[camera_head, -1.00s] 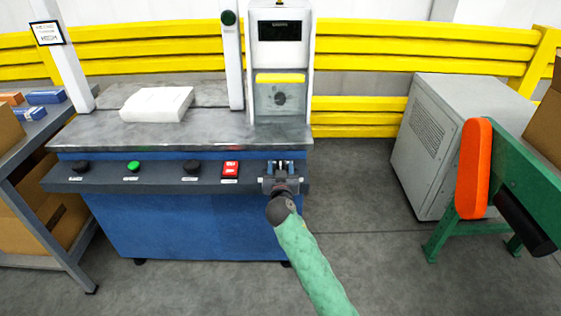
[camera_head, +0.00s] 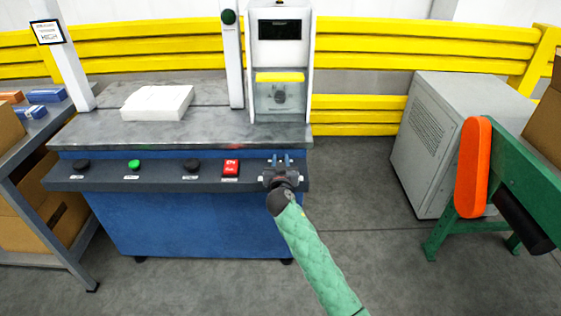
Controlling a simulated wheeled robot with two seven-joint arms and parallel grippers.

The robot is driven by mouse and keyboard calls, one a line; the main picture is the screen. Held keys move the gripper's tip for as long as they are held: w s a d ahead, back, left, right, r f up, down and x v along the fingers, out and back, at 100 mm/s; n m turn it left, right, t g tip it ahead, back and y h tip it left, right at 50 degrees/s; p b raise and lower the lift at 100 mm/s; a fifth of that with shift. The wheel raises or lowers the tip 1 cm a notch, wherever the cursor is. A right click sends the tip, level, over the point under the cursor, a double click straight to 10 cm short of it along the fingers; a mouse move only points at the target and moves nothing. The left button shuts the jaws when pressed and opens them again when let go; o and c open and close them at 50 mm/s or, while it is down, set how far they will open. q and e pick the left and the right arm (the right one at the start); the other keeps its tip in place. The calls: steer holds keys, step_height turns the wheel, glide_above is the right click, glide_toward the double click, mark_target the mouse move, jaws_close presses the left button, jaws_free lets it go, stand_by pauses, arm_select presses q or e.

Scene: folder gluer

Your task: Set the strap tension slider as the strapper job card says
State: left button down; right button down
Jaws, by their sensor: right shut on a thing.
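The strapper (camera_head: 190,222) is a blue cabinet with a grey worktop and a sloped dark control strip. My right gripper (camera_head: 281,166) is at the right end of that strip and is shut on a small part there, where the tension slider would be. The gripper and wrist hide most of the slider and its scale. The job card (camera_head: 47,32) hangs on the white post at the upper left; its large bottom line reads HIGH, and the smaller lines are hard to read. My left gripper is not in view.
The strip also carries black knobs (camera_head: 81,165), a green button (camera_head: 134,165) and a red switch (camera_head: 231,168), just left of my gripper. A white stack (camera_head: 157,103) lies on the worktop. A grey cabinet (camera_head: 441,140) and a green-framed conveyor (camera_head: 520,165) stand at right.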

mark_target(294, 163)
steer(key=d, duration=0.4)
steer(key=shift+d, duration=0.2)
steer(key=c, duration=1.5)
jaws_free()
steer(key=o, duration=0.4)
steer(key=shift+d, duration=0.15)
steer(key=shift+s+f, duration=0.1)
steer(key=shift+s, duration=0.25)
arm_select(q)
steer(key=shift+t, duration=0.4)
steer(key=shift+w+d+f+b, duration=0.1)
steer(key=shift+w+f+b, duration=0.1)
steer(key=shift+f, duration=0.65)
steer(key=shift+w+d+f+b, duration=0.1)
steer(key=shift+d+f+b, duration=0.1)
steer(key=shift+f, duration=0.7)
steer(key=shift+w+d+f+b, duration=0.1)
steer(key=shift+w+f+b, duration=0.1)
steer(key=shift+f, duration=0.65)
arm_select(e)
steer(key=shift+s, duration=3.55)
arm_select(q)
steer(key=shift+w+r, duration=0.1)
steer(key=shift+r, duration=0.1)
